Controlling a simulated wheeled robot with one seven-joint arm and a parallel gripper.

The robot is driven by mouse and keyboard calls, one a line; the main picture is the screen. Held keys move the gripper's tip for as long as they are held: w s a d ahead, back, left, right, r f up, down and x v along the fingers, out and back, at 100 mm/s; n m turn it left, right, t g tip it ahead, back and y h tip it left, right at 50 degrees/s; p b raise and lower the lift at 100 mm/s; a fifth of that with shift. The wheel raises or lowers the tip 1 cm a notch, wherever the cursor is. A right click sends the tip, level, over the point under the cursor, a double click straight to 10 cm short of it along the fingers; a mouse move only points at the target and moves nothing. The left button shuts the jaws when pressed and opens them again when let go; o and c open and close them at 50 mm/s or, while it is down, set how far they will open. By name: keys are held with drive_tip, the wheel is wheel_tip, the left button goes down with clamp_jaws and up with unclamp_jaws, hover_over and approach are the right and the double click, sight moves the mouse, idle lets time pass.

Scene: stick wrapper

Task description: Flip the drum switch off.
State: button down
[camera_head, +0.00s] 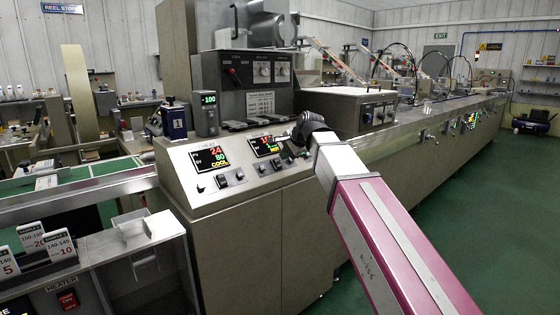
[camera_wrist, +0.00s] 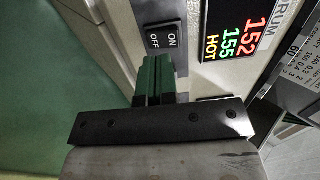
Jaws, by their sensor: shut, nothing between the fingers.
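The drum switch (camera_wrist: 164,40) is a dark rocker marked ON and OFF, beside the lit display (camera_wrist: 232,32) labelled DRUM in the wrist view. The display reads 152 and 155 with HOT in yellow. My gripper (camera_wrist: 156,64) has its green fingers shut and empty. Its tips are right at the near edge of the switch; I cannot tell whether they touch it. Which side of the rocker is pressed is not clear. In the head view the matching display (camera_head: 268,144) shows on the sloped panel, and my wrist hides part of the area beside it.
A second display (camera_head: 210,157) reading COOL, with small switches below it, sits left on the same panel. A grey control box (camera_head: 245,85) stands behind the panel. An open clear-lidded bin (camera_head: 138,250) is at the front left. Green floor is free at the right.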

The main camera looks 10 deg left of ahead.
drive_tip(key=d+f+v, duration=0.1)
drive_tip(key=v, duration=0.8)
drive_tip(key=shift+s+r, duration=0.15)
drive_tip(key=shift+s, duration=0.3)
drive_tip(key=shift+d, duration=0.1)
drive_tip(key=d+f+n+g+h, duration=0.1)
drive_tip(key=d+f, duration=0.4)
drive_tip(key=f, duration=0.4)
drive_tip(key=d+f+n+h, duration=0.1)
drive_tip(key=d+f+h, duration=0.1)
drive_tip(key=d+f, duration=0.55)
drive_tip(key=d+f+n+g+h, duration=0.1)
drive_tip(key=d+f, duration=0.3)
drive_tip(key=f, duration=0.7)
drive_tip(key=s+d+f+n+g+h, duration=0.1)
drive_tip(key=s+d+f, duration=0.4)
drive_tip(key=f, duration=0.5)
drive_tip(key=s+d+f+n+g+h, duration=0.1)
drive_tip(key=s+d+f+n+g, duration=0.1)
drive_tip(key=s+d+f, duration=0.3)
drive_tip(key=d+f+n, duration=0.1)
drive_tip(key=d+f, duration=0.3)
drive_tip(key=f, duration=0.2)
drive_tip(key=shift+s+n+h, duration=0.25)
drive_tip(key=shift+n+h, duration=0.05)
